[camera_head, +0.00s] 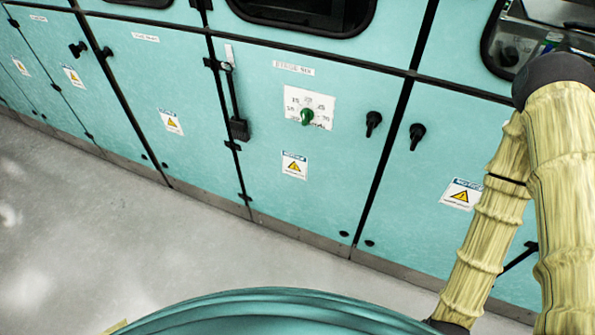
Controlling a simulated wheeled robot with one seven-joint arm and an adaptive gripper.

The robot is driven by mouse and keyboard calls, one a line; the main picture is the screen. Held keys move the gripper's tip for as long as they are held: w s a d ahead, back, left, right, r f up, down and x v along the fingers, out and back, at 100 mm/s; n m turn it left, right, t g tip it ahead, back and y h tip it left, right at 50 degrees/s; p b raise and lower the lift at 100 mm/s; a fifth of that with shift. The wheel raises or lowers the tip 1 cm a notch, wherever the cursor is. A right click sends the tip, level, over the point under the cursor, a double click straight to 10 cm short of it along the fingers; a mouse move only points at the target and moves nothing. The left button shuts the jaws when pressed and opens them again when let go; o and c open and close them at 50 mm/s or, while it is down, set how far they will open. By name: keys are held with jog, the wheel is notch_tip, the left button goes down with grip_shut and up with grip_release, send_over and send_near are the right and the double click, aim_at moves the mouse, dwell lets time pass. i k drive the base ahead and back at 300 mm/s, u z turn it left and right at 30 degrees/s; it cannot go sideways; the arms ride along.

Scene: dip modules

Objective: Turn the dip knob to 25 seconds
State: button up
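The dip knob (307,116) is green and sits on a white dial plate (321,103) on a teal cabinet door. Printed numbers ring the knob; I make out 15 and 25 along the top, and others are too small to read surely. Which mark the knob points at is not clear. A label strip (293,68) is above the plate. My arm, in a yellowish ribbed cover, shows at the right, well apart from the knob. My gripper is not in view.
Black door handles (373,123) and (417,136) stick out right of the dial. A black latch with a hanging lock (238,128) is on its left. Warning stickers (294,165) mark the doors. The grey floor (90,240) before the cabinets is clear.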

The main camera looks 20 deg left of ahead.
aim_at(307, 114)
jog(key=z, duration=1.7)
jog(key=k, duration=1.3)
jog(key=u, duration=1.55)
